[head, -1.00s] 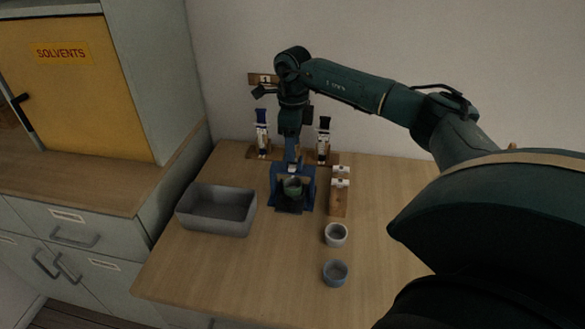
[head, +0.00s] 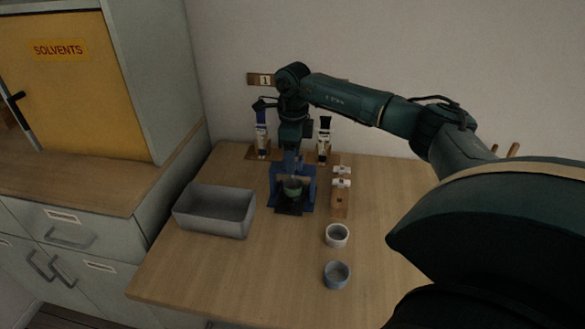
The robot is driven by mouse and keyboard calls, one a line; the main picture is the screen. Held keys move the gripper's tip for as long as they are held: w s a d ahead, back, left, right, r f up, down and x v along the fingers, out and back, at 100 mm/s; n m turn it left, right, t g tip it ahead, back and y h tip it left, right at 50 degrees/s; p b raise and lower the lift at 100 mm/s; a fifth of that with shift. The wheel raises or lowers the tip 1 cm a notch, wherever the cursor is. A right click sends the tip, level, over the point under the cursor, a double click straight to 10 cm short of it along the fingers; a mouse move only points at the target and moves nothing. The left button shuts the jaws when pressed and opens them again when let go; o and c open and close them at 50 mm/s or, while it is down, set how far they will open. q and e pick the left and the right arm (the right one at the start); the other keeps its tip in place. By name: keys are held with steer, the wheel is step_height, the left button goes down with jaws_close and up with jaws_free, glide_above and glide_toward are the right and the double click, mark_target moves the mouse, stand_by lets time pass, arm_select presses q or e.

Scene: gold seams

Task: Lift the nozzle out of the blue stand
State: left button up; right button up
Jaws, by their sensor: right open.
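The blue stand (head: 308,192) is on the wooden table, near the middle, with a dark base and a round grey-green piece (head: 293,188) inside its frame. My right gripper (head: 292,165) points down into the top of the stand from above and is open. The gripper covers the upper middle of the stand, so I cannot clearly make out the nozzle or whether the fingers touch it. My left gripper is not in view.
A grey bin (head: 215,212) stands left of the stand. A wooden block with white pieces (head: 341,190) is close on its right. Two small cups, one white (head: 337,236) and one blue-grey (head: 336,275), are nearer the front. Two upright tools, blue-topped (head: 262,136) and black-topped (head: 324,142), stand behind.

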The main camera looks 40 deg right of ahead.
steer(key=shift+f+b, duration=0.8)
steer(key=shift+f, duration=0.75)
steer(key=shift+c, duration=0.3)
steer(key=c, duration=0.5)
